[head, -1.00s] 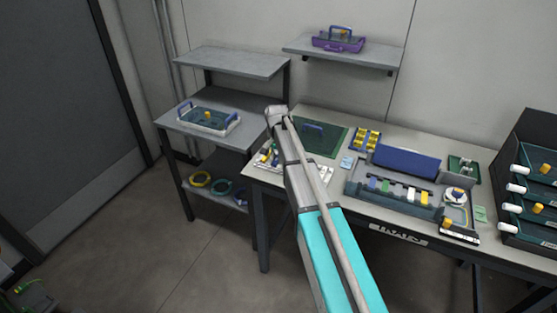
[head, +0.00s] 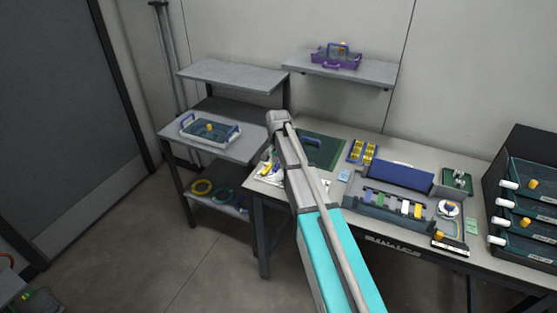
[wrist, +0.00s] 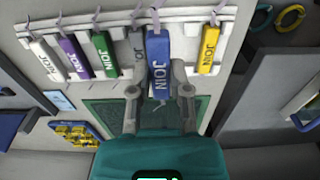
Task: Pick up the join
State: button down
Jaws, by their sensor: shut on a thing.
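The blue join (wrist: 158,65), a flat bar lettered "JOIN", stands out from the others on a white rack (wrist: 183,14) in the wrist view. My gripper (wrist: 159,92) is shut on it, with one finger on each side. Whether the blue join is clear of the rack I cannot tell. In the head view my arm hides the gripper and the join.
In the head view, a green mat (head: 325,151) lies behind my arm on the workbench (head: 345,228). A splicing station (head: 385,213) and a dark rack of trays (head: 531,150) stand at the right. A blue-handled tray (head: 225,139) sits on the left shelf unit.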

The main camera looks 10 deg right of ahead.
jog(key=s+r+p, duration=0.5)
jog(key=s+r, duration=0.1)
jog(key=s, duration=0.5)
jog(key=shift+a+r, duration=0.2)
jog(key=shift+a, duration=0.15)
dwell(0.5)
